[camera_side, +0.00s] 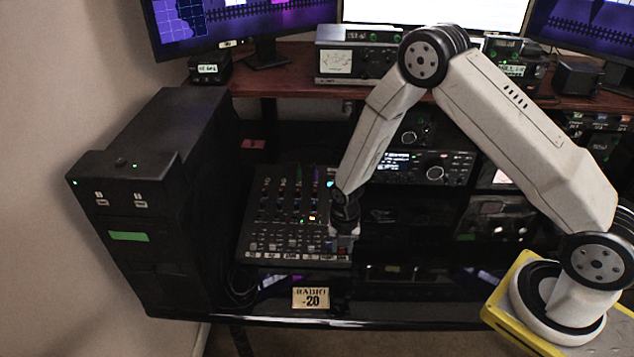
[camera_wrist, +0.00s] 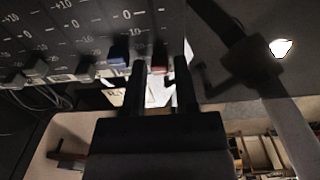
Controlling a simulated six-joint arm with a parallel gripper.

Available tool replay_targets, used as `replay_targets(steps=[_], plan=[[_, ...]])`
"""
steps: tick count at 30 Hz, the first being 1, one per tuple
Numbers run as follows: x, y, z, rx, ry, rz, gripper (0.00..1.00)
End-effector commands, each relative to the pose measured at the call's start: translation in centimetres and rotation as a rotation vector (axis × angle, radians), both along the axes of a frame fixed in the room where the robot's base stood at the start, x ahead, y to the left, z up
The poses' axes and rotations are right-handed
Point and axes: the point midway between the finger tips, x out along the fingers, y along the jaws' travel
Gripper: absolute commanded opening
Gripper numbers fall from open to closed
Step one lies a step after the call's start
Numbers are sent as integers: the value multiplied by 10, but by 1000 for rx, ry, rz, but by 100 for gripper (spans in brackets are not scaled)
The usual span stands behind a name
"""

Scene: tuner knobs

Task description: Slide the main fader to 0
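The black mixer (camera_side: 258,247) stands on the desk, with rows of knobs above and a bank of faders along its near edge. In the wrist view a red fader cap (camera_wrist: 160,50), probably the main fader, sits at the rightmost slot, well away from the 0 mark printed farther up the panel. A blue cap (camera_wrist: 118,50) is left of it. My gripper (camera_wrist: 161,68) is open, its two dark fingers apart, one on each side of the red cap, with light visible between them.
Several grey fader caps (camera_wrist: 85,68) line up to the left of the blue one. A black tower case (camera_side: 165,210) stands left of the mixer, and radio units (camera_side: 432,168) stand right.

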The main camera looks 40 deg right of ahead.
Motion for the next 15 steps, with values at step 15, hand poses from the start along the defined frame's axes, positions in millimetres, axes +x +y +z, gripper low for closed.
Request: replay_targets(steps=[15], plan=[[0,0,-1,0,0,0,0]])
